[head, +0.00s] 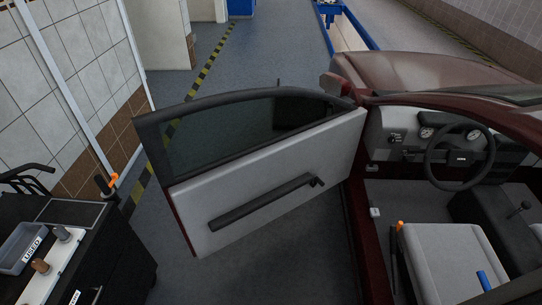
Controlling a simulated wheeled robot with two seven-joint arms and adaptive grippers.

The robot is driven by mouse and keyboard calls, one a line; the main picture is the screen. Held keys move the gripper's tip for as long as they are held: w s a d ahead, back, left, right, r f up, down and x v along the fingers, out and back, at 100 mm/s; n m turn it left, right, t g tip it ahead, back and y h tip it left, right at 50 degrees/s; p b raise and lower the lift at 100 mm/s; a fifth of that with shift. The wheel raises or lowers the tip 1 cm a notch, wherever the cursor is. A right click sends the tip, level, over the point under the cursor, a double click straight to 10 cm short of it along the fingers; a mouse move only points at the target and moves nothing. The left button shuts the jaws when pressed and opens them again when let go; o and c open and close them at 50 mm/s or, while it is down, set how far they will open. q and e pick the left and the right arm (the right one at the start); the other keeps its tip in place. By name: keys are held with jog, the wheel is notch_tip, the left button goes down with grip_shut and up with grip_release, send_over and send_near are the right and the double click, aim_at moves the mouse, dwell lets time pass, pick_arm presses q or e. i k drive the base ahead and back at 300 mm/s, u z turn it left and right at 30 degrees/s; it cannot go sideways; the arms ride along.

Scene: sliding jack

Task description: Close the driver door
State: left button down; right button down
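The driver door (273,190) of a dark red car (420,75) stands wide open in the head view. It swings out to the left from its hinge side near the mirror (335,85). Its light grey inner panel faces me, with a dark armrest bar (262,204) across it and a dark-framed window (240,130) above. The door opening (372,240) shows the steering wheel (460,158) and a grey seat (445,255). Neither of my grippers can be made out.
A black cart (125,245) with a grey bin (28,246) and tools stands at lower left. Dark curved bars (28,178) behind it are unclear. A tiled wall (70,75) lies beyond. Grey floor (285,270) is clear below the door.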

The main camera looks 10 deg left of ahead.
aim_at(217, 203)
jog(key=u, duration=2.15)
jog(key=i, duration=0.95)
jog(key=z, duration=2.45)
